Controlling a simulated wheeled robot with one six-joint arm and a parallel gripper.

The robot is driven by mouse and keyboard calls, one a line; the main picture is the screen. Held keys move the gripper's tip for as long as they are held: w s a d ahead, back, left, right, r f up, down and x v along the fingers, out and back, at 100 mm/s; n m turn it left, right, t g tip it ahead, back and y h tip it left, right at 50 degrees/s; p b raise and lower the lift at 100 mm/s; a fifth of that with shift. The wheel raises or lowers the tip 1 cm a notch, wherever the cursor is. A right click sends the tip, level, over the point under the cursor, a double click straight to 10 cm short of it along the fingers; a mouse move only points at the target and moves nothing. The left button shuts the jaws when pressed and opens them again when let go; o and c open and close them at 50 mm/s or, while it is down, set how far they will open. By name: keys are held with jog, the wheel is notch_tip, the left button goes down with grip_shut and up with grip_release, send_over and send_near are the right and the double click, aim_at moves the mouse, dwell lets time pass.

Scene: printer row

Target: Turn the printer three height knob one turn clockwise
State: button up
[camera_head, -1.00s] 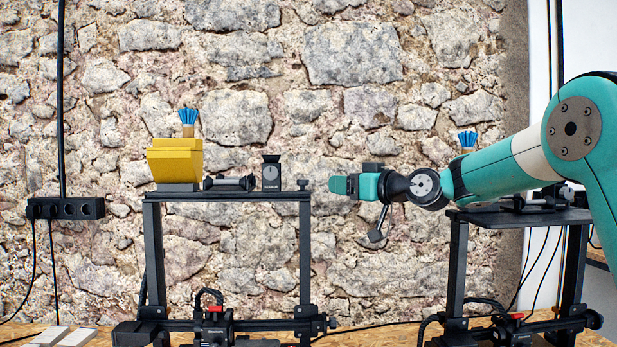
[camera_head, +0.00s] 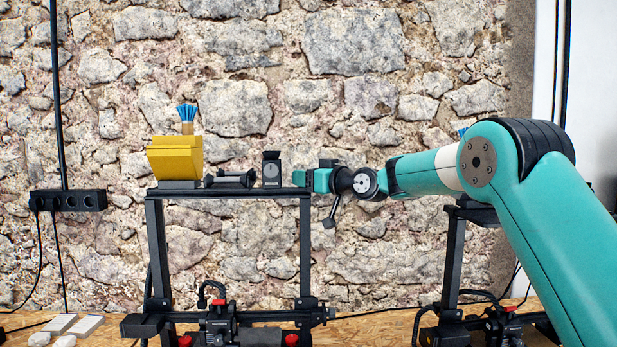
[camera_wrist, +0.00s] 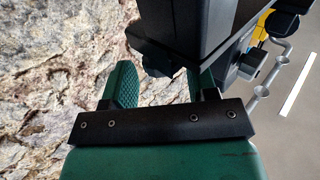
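The printer frame (camera_head: 152,240) at the left is black, with a flat top bar (camera_head: 225,192). A small dark part that looks like a knob shows near the fingers in the wrist view (camera_wrist: 155,60); I cannot tell its markings or the printer's number. In the head view, my gripper (camera_head: 300,178) reaches in from the right at the top bar's right end and hides the small black piece there. In the wrist view, its two green fingers (camera_wrist: 160,90) are apart, with stone wall showing between them. The dark part lies at the upper gap, beside the right finger; contact is unclear.
A yellow box (camera_head: 175,158) with a blue brush (camera_head: 187,115), a black spool holder (camera_head: 229,180) and a black upright block (camera_head: 271,168) stand on the top bar. A second printer (camera_head: 455,250) stands right, partly behind my arm. The stone wall is behind.

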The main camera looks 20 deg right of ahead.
jog(key=c, duration=0.7)
jog(key=shift+s+a+f+b, duration=0.1)
jog(key=shift+b, duration=0.25)
jog(key=m+h+b, duration=0.1)
jog(key=m+t+h, duration=0.1)
jog(key=shift+a+h+b, duration=0.2)
jog(key=shift+h+b, duration=0.2)
jog(key=m+h, duration=0.1)
jog(key=m+t+h+b, duration=0.1)
jog(key=h, duration=0.1)
jog(key=shift+s+a+h, duration=0.1)
jog(key=shift+a+h, duration=0.2)
jog(key=shift+a+m+h+b, duration=0.1)
jog(key=shift+m+h+b, duration=0.15)
jog(key=shift+m+h, duration=1.2)
jog(key=shift+a+m+h+b, duration=0.15)
jog(key=shift+m+h, duration=0.8)
jog(key=shift+h, duration=1)
jog(key=shift+h, duration=0.3)
